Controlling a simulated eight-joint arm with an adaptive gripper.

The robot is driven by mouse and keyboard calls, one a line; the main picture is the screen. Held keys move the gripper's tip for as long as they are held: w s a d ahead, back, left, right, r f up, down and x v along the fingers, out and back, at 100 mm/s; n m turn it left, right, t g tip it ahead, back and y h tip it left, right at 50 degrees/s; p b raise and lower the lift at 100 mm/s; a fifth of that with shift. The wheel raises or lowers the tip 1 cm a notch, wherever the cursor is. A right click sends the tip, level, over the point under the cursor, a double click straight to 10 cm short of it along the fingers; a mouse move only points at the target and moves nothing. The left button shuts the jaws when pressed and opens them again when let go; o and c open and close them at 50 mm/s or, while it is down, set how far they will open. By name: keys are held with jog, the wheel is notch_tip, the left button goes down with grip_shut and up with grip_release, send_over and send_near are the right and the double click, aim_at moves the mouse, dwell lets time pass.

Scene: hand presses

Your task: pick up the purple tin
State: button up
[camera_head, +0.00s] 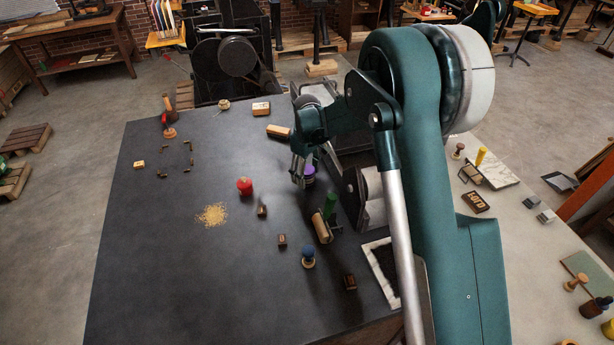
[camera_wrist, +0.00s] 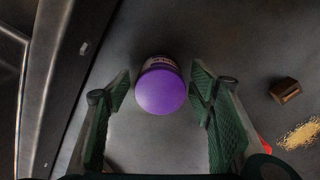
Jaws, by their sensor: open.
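The purple tin (camera_wrist: 161,90) has a round purple lid and a paler side with some marking. In the wrist view it lies between the two open fingers of my gripper (camera_wrist: 158,92), with a gap showing on each side. In the head view the purple tin (camera_head: 309,172) is partly hidden behind my gripper (camera_head: 299,178), which is beside it and low over the dark table. Nothing is held. How far the fingertips are above the table I cannot tell.
A red tin (camera_head: 244,186), a pile of yellow grains (camera_head: 212,215), a green-handled roller (camera_head: 323,226) and a blue-topped stamp (camera_head: 308,257) stand nearby. A dark press part runs along the left of the wrist view. The table's left side (camera_head: 130,250) is largely clear.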

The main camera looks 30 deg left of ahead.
aim_at(307, 169)
jog(key=c, duration=1.1)
jog(key=shift+r, duration=0.15)
jog(key=shift+r, duration=4.85)
